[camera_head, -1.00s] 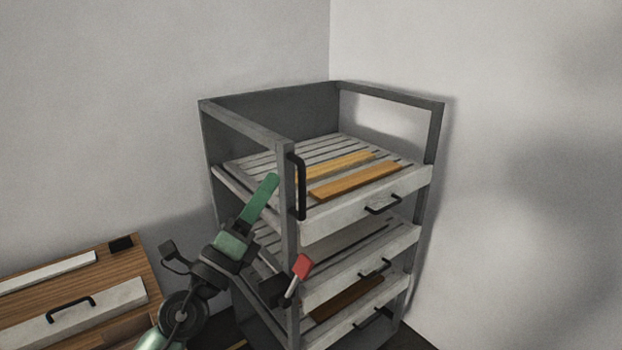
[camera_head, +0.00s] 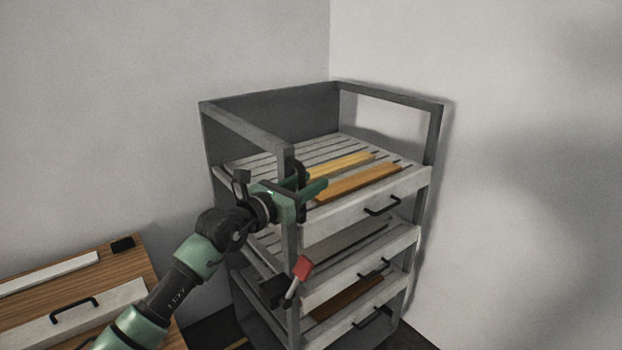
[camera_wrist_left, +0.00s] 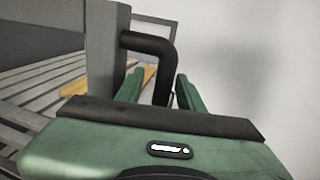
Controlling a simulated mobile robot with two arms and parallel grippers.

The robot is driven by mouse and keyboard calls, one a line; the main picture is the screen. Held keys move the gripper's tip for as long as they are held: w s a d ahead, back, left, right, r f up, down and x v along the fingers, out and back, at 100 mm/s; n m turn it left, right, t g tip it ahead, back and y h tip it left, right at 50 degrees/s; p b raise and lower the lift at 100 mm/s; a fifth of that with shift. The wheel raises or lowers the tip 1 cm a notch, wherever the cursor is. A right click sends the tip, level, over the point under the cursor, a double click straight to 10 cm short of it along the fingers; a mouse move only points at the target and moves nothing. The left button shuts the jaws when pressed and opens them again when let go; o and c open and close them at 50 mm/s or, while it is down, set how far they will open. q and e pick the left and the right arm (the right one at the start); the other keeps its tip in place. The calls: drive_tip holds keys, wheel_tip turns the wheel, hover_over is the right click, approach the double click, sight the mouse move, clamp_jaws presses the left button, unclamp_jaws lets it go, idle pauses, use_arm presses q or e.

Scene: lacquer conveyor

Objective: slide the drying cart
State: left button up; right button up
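The drying cart (camera_head: 291,240) is a grey frame with slatted trays, standing in the room's corner. A black vertical handle is on its front left post; in the left wrist view, the handle (camera_wrist_left: 162,70) stands between my green fingers. My left gripper (camera_head: 308,187) is at this handle, and it also shows in the left wrist view (camera_wrist_left: 165,92). Its fingers are apart, with small gaps visible beside the handle. In the head view, the gripper hides most of the handle. My right gripper is in neither view.
A red-tipped lever (camera_head: 302,268) sticks out from the lower part of the cart's post. Wooden strips (camera_head: 358,182) lie on the top tray. Walls stand close behind the cart.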

use_arm(q)
drive_tip(key=shift+w+d, duration=0.25)
clamp_jaws()
idle(1.4)
